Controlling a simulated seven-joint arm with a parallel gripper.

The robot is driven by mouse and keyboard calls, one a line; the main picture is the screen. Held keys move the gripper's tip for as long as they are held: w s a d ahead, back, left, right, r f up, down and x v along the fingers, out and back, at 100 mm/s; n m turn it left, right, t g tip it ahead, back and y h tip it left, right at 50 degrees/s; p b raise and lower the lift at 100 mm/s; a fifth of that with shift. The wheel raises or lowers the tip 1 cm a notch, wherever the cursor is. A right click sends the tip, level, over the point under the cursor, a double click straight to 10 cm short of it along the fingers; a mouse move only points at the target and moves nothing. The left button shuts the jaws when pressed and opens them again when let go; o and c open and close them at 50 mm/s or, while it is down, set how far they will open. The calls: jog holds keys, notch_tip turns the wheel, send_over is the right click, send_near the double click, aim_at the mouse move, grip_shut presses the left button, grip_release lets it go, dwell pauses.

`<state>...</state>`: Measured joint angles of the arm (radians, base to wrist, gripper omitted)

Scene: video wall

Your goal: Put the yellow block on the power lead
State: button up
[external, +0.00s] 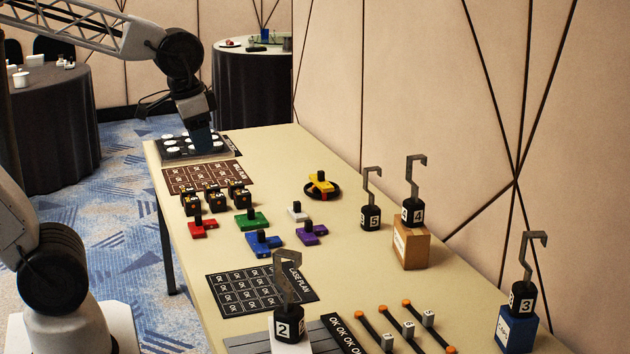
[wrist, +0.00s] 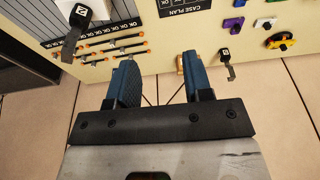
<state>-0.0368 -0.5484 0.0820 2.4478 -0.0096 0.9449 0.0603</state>
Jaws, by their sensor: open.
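The yellow block (external: 319,182), with a black knob on top, sits on the table's far right part. It lies on or within a black coiled ring that looks like the power lead (external: 338,194); exact contact is unclear. The yellow block (wrist: 279,41) also shows at the right of the wrist view, with dark edging around it. My gripper (wrist: 160,62) is open, its blue fingers apart with nothing between them. In the external view my gripper (external: 203,140) hangs at the upper left, overlapping the tray in the picture; its depth is unclear.
Red (external: 202,229), green (external: 252,220), blue (external: 263,241), purple (external: 311,233) and white (external: 297,212) blocks lie near mid-table. Hooked weights stand along the wall side, one on a cardboard box (external: 411,248). Another hooked weight (external: 289,325) stands in front. Bare table lies left of the case plan (external: 260,290).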

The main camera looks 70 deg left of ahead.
jog(key=s, duration=0.1)
jog(key=s+d+f, duration=0.1)
jog(key=s, duration=0.1)
jog(key=s+f, duration=0.1)
jog(key=s, duration=0.1)
jog(key=shift+d, duration=0.25)
dwell(1.1)
